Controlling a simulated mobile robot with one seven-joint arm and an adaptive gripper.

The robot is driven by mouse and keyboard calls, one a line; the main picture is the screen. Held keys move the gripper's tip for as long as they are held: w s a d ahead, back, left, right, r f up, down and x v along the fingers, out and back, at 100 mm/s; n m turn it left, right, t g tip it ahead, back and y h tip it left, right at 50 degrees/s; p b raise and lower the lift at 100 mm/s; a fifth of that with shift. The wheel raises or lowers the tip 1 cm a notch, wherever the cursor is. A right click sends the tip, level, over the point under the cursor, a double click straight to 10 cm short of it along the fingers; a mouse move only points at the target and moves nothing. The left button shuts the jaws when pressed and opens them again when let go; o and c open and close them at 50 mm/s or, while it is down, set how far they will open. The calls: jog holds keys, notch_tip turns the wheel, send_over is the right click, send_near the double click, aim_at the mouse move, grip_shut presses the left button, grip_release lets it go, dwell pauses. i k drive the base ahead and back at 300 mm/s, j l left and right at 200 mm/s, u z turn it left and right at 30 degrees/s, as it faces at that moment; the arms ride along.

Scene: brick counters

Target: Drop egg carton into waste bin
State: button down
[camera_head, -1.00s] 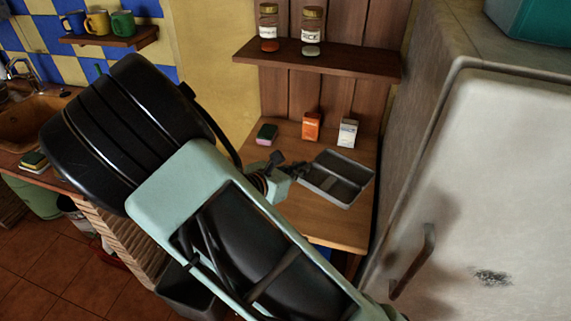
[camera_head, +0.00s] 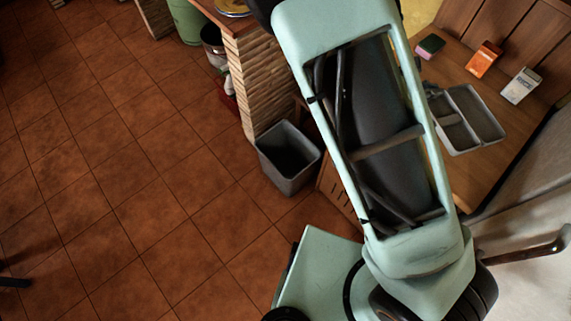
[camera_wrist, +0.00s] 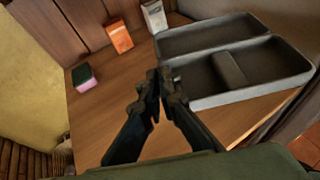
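The egg carton is a grey, open, two-part tray (camera_head: 487,112) on the wooden counter at the right of the head view. In the wrist view the carton (camera_wrist: 283,62) fills the upper right, its hollow sides facing up. My gripper (camera_wrist: 160,77) has its black fingertips close together at the carton's left end, apparently pinching its edge. The exact contact is hard to see.
An orange box (camera_head: 483,59), a white box (camera_head: 521,86) and a pink-and-green sponge (camera_head: 430,46) stand behind the carton near the wooden wall. A brick counter end (camera_head: 256,90) rises beside the bin. The tiled floor to the left is wide and clear.

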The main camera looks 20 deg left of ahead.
aim_at(288, 170)
jog(key=u, duration=1.1)
jog(key=k+l+u, duration=0.25)
jog(key=k+l, duration=0.25)
jog(key=k, duration=0.25)
